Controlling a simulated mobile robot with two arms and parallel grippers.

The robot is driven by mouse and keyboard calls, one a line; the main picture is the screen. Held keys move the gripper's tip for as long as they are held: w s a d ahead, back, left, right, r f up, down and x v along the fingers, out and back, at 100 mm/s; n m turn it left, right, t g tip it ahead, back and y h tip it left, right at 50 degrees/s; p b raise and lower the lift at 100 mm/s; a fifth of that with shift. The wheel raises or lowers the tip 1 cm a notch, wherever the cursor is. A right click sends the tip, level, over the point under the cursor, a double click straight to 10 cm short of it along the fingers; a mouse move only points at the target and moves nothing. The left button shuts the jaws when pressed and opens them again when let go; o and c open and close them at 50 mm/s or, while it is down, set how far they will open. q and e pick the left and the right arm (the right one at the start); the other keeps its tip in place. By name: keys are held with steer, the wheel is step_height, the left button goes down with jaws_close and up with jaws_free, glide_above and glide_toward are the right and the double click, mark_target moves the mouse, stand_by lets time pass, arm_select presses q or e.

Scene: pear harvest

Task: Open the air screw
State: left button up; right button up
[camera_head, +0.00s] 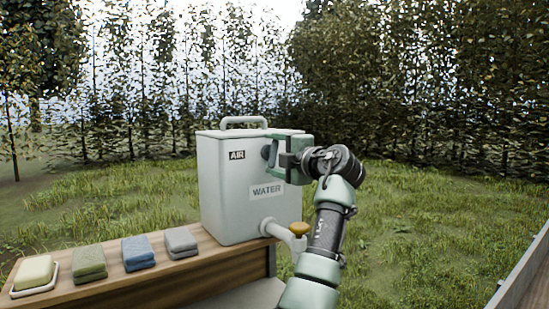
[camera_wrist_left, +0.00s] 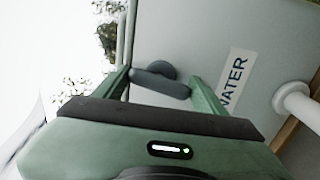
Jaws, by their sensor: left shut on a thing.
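A white water container (camera_head: 222,190) with a top handle stands on a wooden bench, labelled AIR and WATER. The grey air screw (camera_head: 266,152) is on its face, right of the AIR label and partly hidden by my gripper. My left gripper (camera_head: 276,155) is at the screw, shut on it. In the left wrist view the screw (camera_wrist_left: 160,82) shows as a round boss with a dark grey bar, its ends against the two green fingers. My right gripper is not in view.
Folded grey (camera_head: 181,241), blue (camera_head: 137,252) and green (camera_head: 89,262) cloths and a soap dish (camera_head: 36,288) lie on the bench (camera_head: 200,268) to the left.

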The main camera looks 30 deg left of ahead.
arm_select(q)
steer(key=shift+r+n, duration=0.2)
steer(key=shift+n, duration=0.9)
steer(key=o, duration=1.1)
steer(key=shift+o, duration=1.2)
steer(key=shift+a+f, duration=0.1)
steer(key=shift+f, duration=0.05)
steer(key=r, duration=0.8)
steer(key=shift+w+r+p, duration=0.3)
steer(key=shift+w+r, duration=0.05)
steer(key=shift+w, duration=0.05)
step_height(320, 180, up, 7)
steer(key=s+p, duration=0.1)
steer(key=p, duration=0.1)
step_height(320, 180, up, 4)
steer(key=r+p, duration=0.1)
steer(key=p, duration=0.2)
glide_above(272, 150)
steer(key=shift+w+f, duration=0.25)
